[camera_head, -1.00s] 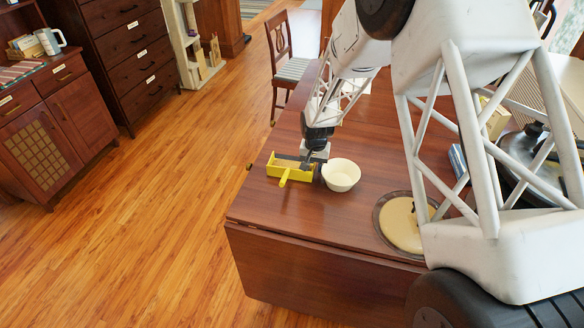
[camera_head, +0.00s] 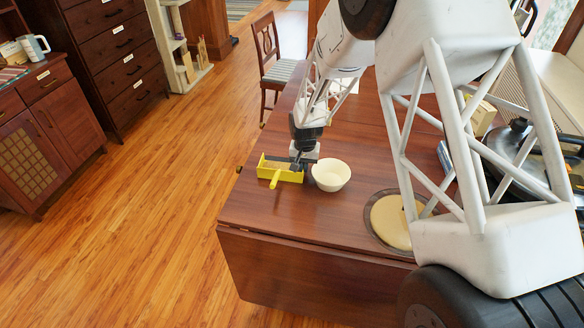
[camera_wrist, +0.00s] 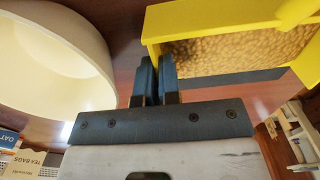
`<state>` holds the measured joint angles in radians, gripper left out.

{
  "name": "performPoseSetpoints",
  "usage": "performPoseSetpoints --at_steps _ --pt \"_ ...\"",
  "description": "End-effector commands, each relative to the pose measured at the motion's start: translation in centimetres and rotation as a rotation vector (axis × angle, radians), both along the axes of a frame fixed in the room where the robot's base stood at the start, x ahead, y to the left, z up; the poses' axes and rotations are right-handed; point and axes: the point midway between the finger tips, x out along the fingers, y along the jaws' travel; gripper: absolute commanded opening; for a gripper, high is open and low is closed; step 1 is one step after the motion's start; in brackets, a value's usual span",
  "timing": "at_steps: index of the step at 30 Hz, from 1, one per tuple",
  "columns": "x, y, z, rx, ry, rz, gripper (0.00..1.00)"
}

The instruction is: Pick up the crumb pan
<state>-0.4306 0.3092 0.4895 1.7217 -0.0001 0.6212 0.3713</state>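The yellow crumb pan (camera_head: 266,172), a shallow tray with a stub handle, lies on the brown table near its left edge. In the wrist view the pan (camera_wrist: 212,26) fills the upper right, with a brown grainy inside and a grey strip along one edge. My gripper (camera_head: 297,165) is at the pan's right end, beside the white bowl. In the wrist view my gripper's fingers (camera_wrist: 155,62) are close together with the end of the pan's yellow wall at their tips, and look shut on it. The exact contact is partly hidden by the fingers.
The white bowl (camera_head: 331,176) stands just right of the pan; it shows large in the wrist view (camera_wrist: 50,60). A round tan-topped plate (camera_head: 392,222) lies near the table's front right. The front of the table (camera_head: 290,220) is bare. A chair (camera_head: 272,60) stands behind.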

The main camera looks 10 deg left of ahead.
Motion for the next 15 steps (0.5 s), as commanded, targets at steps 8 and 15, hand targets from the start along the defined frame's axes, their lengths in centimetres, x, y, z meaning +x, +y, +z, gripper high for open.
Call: performPoseSetpoints --at_steps 8,15 --pt "0.1 0.0 1.5 0.001 -0.002 0.0 0.0" --pt "0.1 0.0 4.7 0.001 -0.003 0.0 0.0"
